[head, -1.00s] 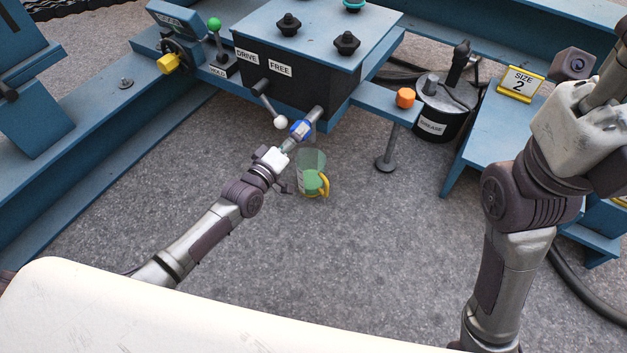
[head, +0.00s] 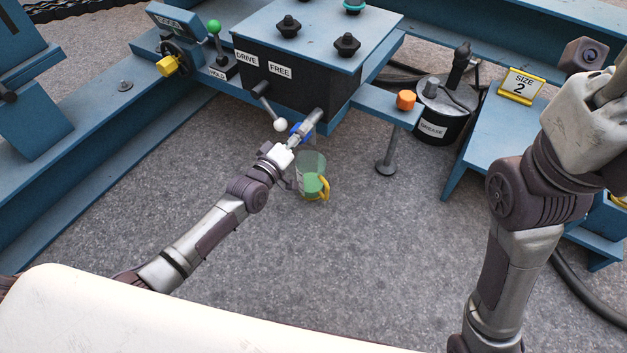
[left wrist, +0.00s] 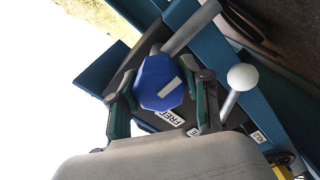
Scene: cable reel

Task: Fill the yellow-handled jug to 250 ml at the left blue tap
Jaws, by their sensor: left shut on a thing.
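The clear jug (head: 312,166) with a yellow handle (head: 325,186) stands on the grey floor below the black box, with green liquid in its lower part. I cannot read its level. The blue tap (head: 308,128) is on a grey pipe at the box's front, just above the jug, partly hidden by my left gripper (head: 296,139). In the left wrist view, the tap's blue eight-sided knob (left wrist: 160,82) with a pale stripe sits between the fingers of my left gripper (left wrist: 165,92), which is shut on it.
A white-balled lever (head: 280,124) sticks out close to the left of the tap. An orange knob (head: 405,99) is on a blue arm to the right. A grease drum (head: 440,115) and a "SIZE 2" sign (head: 521,84) are farther right. The floor around the jug is clear.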

